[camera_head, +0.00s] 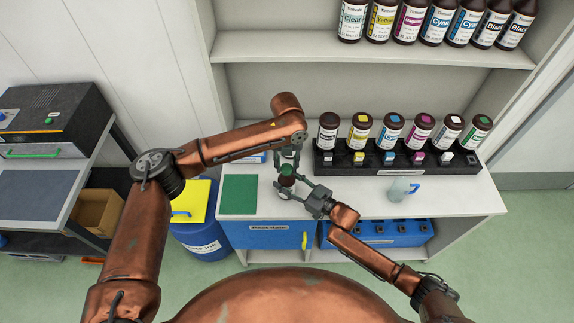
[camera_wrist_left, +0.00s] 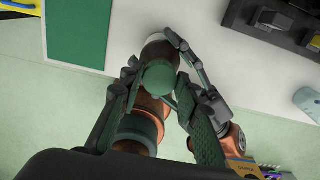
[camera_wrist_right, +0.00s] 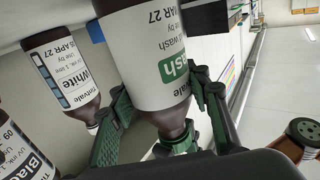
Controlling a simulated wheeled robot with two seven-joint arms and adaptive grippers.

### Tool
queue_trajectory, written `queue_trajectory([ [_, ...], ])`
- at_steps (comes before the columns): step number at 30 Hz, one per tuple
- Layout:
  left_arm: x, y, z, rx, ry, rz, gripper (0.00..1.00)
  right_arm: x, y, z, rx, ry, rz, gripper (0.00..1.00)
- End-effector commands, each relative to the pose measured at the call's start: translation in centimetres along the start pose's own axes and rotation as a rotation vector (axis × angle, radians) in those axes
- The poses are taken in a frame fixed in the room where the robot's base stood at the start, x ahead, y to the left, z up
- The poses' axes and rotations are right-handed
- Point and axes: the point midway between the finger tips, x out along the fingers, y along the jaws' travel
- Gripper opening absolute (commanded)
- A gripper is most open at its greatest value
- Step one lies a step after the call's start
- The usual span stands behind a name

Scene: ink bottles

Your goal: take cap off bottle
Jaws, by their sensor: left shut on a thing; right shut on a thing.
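A dark brown wash bottle with a white label (camera_wrist_right: 150,50) and a green cap shows in the right wrist view, its brown neck meeting the cap. In the head view the green cap (camera_head: 287,170) is above the white counter, left of the bottle rack. My right gripper (camera_head: 300,186) is shut around the bottle from the right. My left gripper (camera_wrist_left: 160,95) comes from above and is shut on the green cap (camera_wrist_left: 160,76). The cap appears on the bottle; whether any gap separates them cannot be told. The fingers hide much of the bottle.
A black rack (camera_head: 350,166) with several ink bottles stands at the counter's back right. A green mat (camera_head: 239,194) lies left of the grippers. A blue drawer (camera_head: 270,236) and a blue crate (camera_head: 385,232) are below.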

Motion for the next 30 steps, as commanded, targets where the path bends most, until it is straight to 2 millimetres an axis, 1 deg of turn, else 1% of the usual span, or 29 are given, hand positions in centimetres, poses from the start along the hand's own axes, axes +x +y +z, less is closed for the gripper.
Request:
queue_trajectory([
  [3,0.03,-0.13,-0.08,-0.241,0.002,-0.002,0.01,0.03,-0.02,-0.09,0.0,0.002,-0.001,0.0],
  [17,-0.04,-0.15,-0.05,-1.222,0.002,-0.001,0.01,0.05,-0.07,-0.09,-0.001,0.002,-0.001,0.0],
  [30,-0.12,-0.2,-0.02,-2.183,0.003,0.0,0.01,0.07,-0.14,-0.1,-0.001,0.002,-0.002,0.0],
])
